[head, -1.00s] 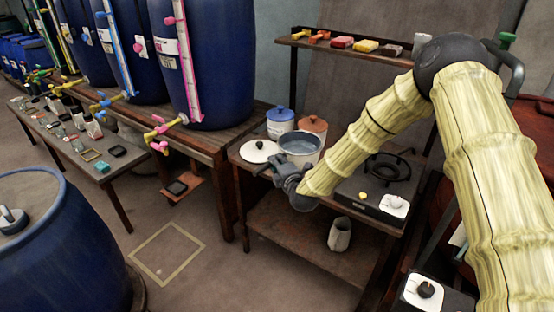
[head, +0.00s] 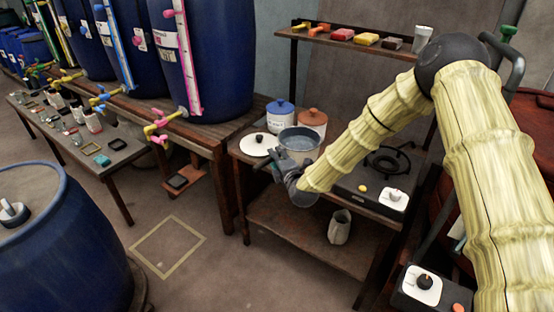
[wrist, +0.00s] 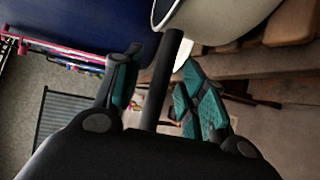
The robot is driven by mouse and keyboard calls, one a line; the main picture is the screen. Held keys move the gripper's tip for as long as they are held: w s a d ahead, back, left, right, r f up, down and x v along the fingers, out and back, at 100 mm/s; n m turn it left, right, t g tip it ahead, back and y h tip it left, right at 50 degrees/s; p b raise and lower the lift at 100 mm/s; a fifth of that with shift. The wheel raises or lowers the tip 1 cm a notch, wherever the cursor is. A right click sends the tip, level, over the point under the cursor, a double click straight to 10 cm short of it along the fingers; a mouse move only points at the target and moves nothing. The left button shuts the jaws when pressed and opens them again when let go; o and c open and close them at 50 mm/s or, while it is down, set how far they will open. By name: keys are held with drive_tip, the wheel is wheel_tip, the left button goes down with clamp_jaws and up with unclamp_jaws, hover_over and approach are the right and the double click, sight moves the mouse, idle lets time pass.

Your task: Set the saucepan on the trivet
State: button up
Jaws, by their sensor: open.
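The saucepan (head: 300,140), pale with a bluish-grey inside, stands on the left part of the small wooden table. In the wrist view its pale body (wrist: 225,22) is at the top, and its dark handle (wrist: 163,80) runs down between my fingers. My gripper (head: 268,163) is at the saucepan's near left side. In the wrist view my gripper (wrist: 160,100) is open, with a teal-padded finger on each side of the handle and gaps visible. The trivet (head: 388,161) looks like the black ring-shaped stand on the dark burner unit, right of the saucepan.
A white lid (head: 258,145) lies left of the saucepan. A blue-lidded canister (head: 280,115) and a brown-lidded canister (head: 313,121) stand close behind it. A shelf (head: 345,43) with small items is above. A pale jug (head: 340,227) stands on the lower shelf.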

drive_tip(key=b+v, duration=0.1)
drive_tip(key=v, duration=1.1)
drive_tip(key=s+d+f+m+g+h, duration=0.1)
drive_tip(key=s+d+f+m+g, duration=0.25)
drive_tip(key=s+f, duration=0.4)
drive_tip(key=s+d+f+m+g+h, duration=0.1)
drive_tip(key=s+d+f+m+g, duration=0.1)
drive_tip(key=s+f+m, duration=0.4)
drive_tip(key=s+d+f+m+g+h, duration=0.1)
drive_tip(key=s+d+f+m+g, duration=0.15)
drive_tip(key=s+f, duration=0.65)
drive_tip(key=s+d+f+m+g, duration=0.2)
drive_tip(key=s+m, duration=0.1)
drive_tip(key=s, duration=0.5)
drive_tip(key=s+d+f+m+g+h, duration=0.1)
drive_tip(key=s+d+f+m+g, duration=0.1)
drive_tip(key=s, duration=0.6)
drive_tip(key=s+d+f+m+g+h, duration=0.1)
drive_tip(key=s+d+f+m+g, duration=0.2)
drive_tip(key=s+m, duration=0.3)
drive_tip(key=s+d+f, duration=0.1)
drive_tip(key=s, duration=0.2)
